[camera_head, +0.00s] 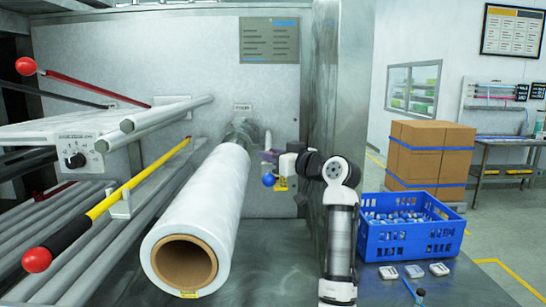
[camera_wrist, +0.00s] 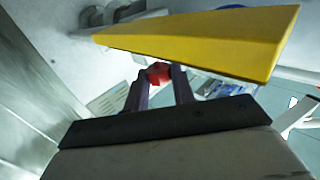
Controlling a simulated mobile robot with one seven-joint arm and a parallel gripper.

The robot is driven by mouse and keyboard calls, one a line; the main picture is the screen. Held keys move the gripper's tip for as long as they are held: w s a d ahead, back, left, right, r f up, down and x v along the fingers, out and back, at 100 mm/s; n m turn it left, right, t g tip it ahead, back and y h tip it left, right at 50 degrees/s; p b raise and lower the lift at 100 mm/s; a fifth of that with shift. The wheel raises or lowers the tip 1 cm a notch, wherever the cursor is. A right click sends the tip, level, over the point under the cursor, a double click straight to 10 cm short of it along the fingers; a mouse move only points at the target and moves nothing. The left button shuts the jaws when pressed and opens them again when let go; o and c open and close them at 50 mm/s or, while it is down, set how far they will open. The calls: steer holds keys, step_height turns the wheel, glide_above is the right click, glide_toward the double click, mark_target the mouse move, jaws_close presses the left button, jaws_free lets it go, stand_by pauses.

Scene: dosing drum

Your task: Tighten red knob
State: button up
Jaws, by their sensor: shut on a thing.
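The red knob (camera_wrist: 158,73) shows in the wrist view as a small red piece between the two grey fingers of my gripper (camera_wrist: 159,82). The fingers are shut on it, one on each side. In the head view my gripper (camera_head: 269,157) is near the grey back panel, just right of the far end of the white film roll (camera_head: 205,210). The red knob cannot be made out in the head view.
A large yellow wedge-shaped part (camera_wrist: 210,40) crosses close above the fingers in the wrist view. A blue ball (camera_head: 268,180) sits just below my gripper. A blue crate (camera_head: 410,240) stands right of my arm. Red-ended levers (camera_head: 37,260) are at the left.

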steer(key=shift+s+a+m+t+h+b, duration=0.15)
steer(key=shift+m+t+h+b, duration=0.5)
steer(key=shift+m+h, duration=0.7)
steer(key=shift+a+m+t+h+b, duration=0.25)
steer(key=shift+m+t+h, duration=0.65)
steer(key=shift+h, duration=0.9)
steer(key=shift+s+a+m+t+h+b, duration=0.1)
steer(key=shift+m+t+h+b, duration=0.55)
steer(key=shift+m+h, duration=0.7)
steer(key=shift+h, duration=0.5)
steer(key=shift+d, duration=0.1)
steer(key=o, duration=1)
steer(key=s+d+b, duration=0.1)
steer(key=s+b, duration=0.4)
steer(key=s, duration=0.8)
steer(key=shift+s+d, duration=0.35)
steer(key=shift+c, duration=0.2)
